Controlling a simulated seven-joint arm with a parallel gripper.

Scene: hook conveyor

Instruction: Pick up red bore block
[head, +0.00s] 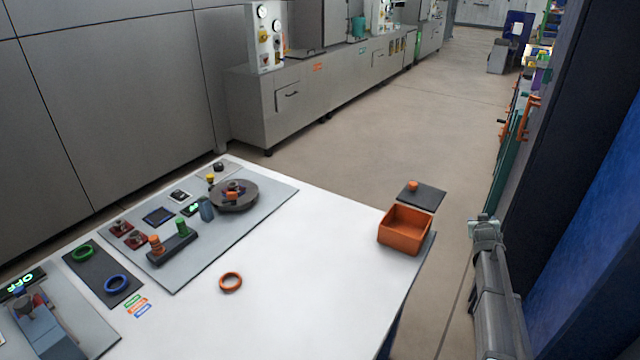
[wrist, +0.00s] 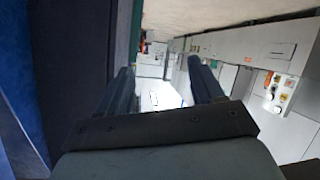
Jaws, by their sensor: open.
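I cannot tell for sure which thing is the red bore block. Two small dark red square pieces sit on the grey plate at the left of the table in the head view, a rear one (head: 120,228) and a front one (head: 136,239). A few small red or orange and dark pieces also sit on the round dark turntable (head: 246,203), too small to make out. My gripper (wrist: 159,66) is open and empty in the wrist view, with its two dark fingers apart. It is away from the table, and no red block shows between the fingers.
An orange bin (head: 405,231) stands at the table's right corner, beside a dark pad (head: 428,196) with an orange piece. An orange ring (head: 231,282) lies on the white tabletop (head: 310,270), otherwise clear there. Green (head: 83,251) and blue (head: 117,284) rings lie on a dark mat.

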